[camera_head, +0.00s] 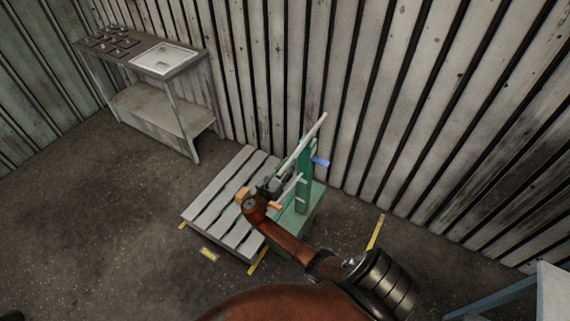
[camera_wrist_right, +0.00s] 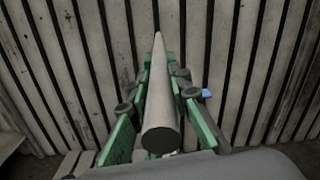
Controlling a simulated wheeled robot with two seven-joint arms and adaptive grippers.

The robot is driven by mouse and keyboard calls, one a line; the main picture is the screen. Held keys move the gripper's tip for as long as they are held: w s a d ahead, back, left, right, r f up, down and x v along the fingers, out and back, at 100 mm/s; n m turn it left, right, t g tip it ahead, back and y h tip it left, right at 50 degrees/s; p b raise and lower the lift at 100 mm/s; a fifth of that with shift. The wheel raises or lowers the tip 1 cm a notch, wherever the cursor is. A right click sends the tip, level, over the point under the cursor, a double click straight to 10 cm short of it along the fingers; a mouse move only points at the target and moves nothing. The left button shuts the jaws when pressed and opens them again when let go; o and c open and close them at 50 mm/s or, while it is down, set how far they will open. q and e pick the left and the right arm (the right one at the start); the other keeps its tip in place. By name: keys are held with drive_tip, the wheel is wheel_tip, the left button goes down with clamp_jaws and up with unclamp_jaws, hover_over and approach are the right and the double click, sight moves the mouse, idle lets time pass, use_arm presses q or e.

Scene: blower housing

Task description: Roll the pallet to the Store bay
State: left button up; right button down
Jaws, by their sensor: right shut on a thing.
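The slatted grey pallet (camera_head: 215,205) lies flat on the floor near the wall. A green frame or truck (camera_head: 304,195) stands upright at its right edge, with a pale round bar (camera_head: 314,130) slanting up from it and a blue lever (camera_head: 320,162) on its side. My right gripper (camera_head: 279,180) reaches in over the pallet's right side and is shut on the pale bar. In the right wrist view the bar (camera_wrist_right: 161,95) runs away from me between the fingers, its round end close to the camera. My left gripper is out of view.
Yellow floor marks (camera_head: 375,232) lie around the pallet, with a small yellow label (camera_head: 208,254) in front, too small to read. A metal workbench (camera_head: 160,58) stands at the back left. A pale table (camera_head: 553,290) is at the lower right. The left floor is clear.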

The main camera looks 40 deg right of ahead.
drive_tip(key=c, duration=2.2)
unclamp_jaws()
drive_tip(key=shift+s+d+r, duration=0.1)
drive_tip(key=shift+d+r, duration=0.05)
drive_tip(key=o, duration=0.4)
drive_tip(key=shift+w+f, duration=0.2)
drive_tip(key=shift+w, duration=0.2)
drive_tip(key=shift+o, duration=0.2)
drive_tip(key=v, duration=1.2)
drive_tip(key=shift+r, duration=0.15)
drive_tip(key=shift+s, duration=0.15)
